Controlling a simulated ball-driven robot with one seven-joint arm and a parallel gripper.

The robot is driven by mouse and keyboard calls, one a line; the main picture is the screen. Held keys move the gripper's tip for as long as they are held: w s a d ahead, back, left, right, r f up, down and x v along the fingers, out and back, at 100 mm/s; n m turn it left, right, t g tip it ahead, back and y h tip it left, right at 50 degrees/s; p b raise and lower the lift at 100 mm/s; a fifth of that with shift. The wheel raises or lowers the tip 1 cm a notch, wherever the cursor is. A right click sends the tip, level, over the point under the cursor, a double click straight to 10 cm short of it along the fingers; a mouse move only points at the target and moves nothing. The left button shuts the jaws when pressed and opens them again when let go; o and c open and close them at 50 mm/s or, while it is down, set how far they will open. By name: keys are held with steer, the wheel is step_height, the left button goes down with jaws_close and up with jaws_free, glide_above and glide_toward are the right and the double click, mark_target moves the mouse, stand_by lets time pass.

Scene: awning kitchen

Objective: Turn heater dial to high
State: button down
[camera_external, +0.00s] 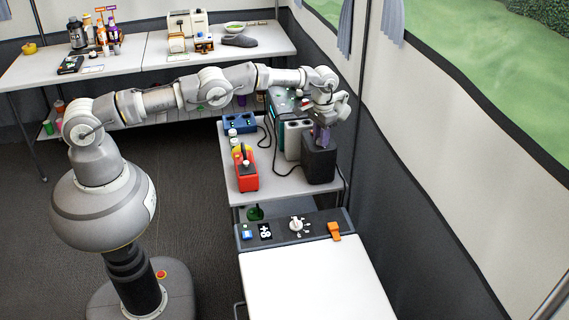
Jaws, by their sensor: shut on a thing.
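A white dial (296,225) with small white marks around it sits on a dark control panel (275,233) in front of the small table. I cannot tell the dial's setting from here. My gripper (322,127) is well behind the dial, above a black box (319,165) on the table. A purple thing (321,136) shows at its fingertips, and the gripper is shut on it. The thing is partly hidden, and I cannot tell whether it touches the box.
An orange piece (334,231) stands at the panel's right end. A red box (246,175) with a dark stick is on the left of the table, near grey units (297,140) and cables. The white top (310,275) before the panel is clear. The tent wall is close on the right.

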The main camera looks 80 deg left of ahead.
steer(key=m+p, duration=0.1)
steer(key=m, duration=0.1)
steer(key=shift+r+m, duration=0.1)
steer(key=shift+m, duration=0.3)
steer(key=m, duration=0.3)
steer(key=shift+m, duration=0.3)
steer(key=m, duration=0.6)
steer(key=shift+m, duration=0.6)
steer(key=c, duration=0.8)
jaws_free()
step_height(320, 180, up, 8)
steer(key=p, duration=0.3)
steer(key=shift+f, duration=0.2)
steer(key=shift+r, duration=0.1)
